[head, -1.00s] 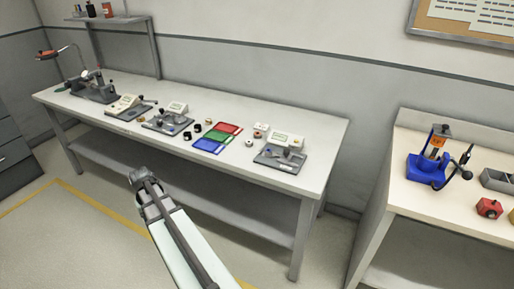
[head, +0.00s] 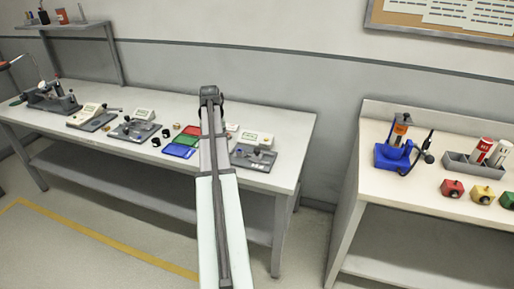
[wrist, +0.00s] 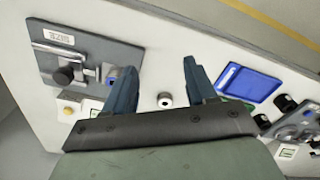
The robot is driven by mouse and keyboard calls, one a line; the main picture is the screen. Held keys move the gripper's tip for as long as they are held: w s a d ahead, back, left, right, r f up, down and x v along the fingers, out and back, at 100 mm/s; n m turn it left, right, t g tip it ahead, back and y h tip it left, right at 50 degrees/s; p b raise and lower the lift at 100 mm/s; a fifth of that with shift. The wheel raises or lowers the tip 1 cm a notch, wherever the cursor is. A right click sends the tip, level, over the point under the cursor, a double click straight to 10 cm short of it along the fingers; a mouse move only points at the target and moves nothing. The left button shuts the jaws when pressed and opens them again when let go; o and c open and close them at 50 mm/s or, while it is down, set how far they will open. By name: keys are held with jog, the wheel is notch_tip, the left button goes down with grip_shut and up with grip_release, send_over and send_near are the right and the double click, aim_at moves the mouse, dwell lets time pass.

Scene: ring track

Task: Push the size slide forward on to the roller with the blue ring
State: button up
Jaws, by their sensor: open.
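The grey station (wrist: 85,55) at the right end of the bench has a labelled slide plate (wrist: 60,37) and a black knob (wrist: 64,75). A small blue ring (wrist: 112,74) shows beside the knob; the roller itself is hard to make out. The same station shows in the head view (head: 240,160), partly behind my arm. My gripper (wrist: 160,70) is open and empty above the bench, its two blue-grey fingers apart. The station is left of the fingers in the wrist view. The left finger comes close to the blue ring in the picture; I see no contact.
A small white ring-shaped part (wrist: 165,100) lies between the fingers in the picture. Blue (head: 179,151), green and red trays lie left of my arm. Several other stations (head: 134,128) stand further left. A second bench (head: 380,203) stands to the right.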

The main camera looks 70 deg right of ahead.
aim_at(257, 149)
jog(key=s+d+r+m, duration=0.1)
jog(key=s+d+r, duration=0.35)
jog(key=s, duration=0.25)
jog(key=s+d+r+m, duration=0.2)
jog(key=s+d+r, duration=0.25)
jog(key=s, duration=0.35)
jog(key=f, duration=1.4)
jog(key=shift+w, duration=0.25)
jog(key=shift+c, duration=0.4)
grip_shut()
